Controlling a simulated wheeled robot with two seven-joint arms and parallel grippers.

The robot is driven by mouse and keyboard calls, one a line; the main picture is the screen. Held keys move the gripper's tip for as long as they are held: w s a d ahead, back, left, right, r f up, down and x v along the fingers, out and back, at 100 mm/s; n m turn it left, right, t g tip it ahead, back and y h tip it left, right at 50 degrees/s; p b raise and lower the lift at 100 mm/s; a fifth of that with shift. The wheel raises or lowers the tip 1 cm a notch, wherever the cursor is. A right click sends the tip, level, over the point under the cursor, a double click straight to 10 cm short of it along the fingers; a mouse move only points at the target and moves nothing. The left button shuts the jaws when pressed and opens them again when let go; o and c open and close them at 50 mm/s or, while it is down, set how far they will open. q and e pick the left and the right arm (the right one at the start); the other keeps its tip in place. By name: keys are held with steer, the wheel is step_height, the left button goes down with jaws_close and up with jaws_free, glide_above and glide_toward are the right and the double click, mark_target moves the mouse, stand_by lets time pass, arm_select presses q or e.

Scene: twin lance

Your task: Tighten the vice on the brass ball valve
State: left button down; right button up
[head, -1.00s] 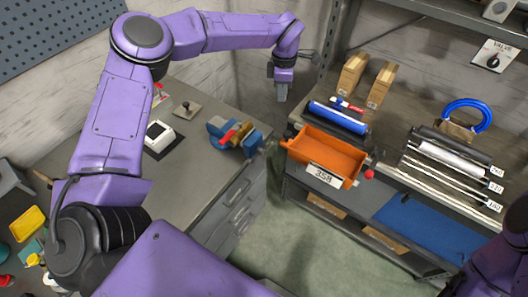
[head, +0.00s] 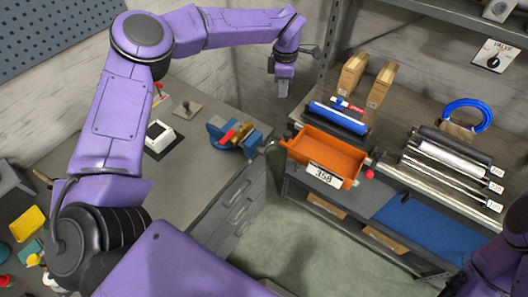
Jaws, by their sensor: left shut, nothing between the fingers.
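A blue bench vice (head: 216,126) sits at the right edge of the grey workbench. A valve with a red lever (head: 229,136) is at its jaws, with some brass colour (head: 244,130) beside the lever. I cannot tell how tightly the jaws press on it. My left gripper (head: 284,89) is shut and empty, pointing down. In the picture it is above and to the right of the vice, apart from it. My right arm shows only at the lower right corner, and its gripper is out of view.
An orange bin (head: 322,151) labelled 358 stands at the front of the right-hand shelf, near the vice. Behind it are a blue roll (head: 338,117) and wooden blocks (head: 353,72). The floor gap between the benches is clear.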

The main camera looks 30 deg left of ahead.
arm_select(q)
steer(key=shift+w+r, duration=0.1)
steer(key=shift+r, duration=0.25)
steer(key=shift+r, duration=0.1)
steer(key=shift+w+r, duration=0.1)
steer(key=shift+r, duration=0.3)
stand_by(0.3)
steer(key=shift+w+d+r, duration=0.1)
steer(key=shift+w+r, duration=0.05)
steer(key=shift+r, duration=0.35)
steer(key=shift+w+r, duration=0.15)
steer(key=shift+r, duration=0.3)
steer(key=shift+r, duration=0.15)
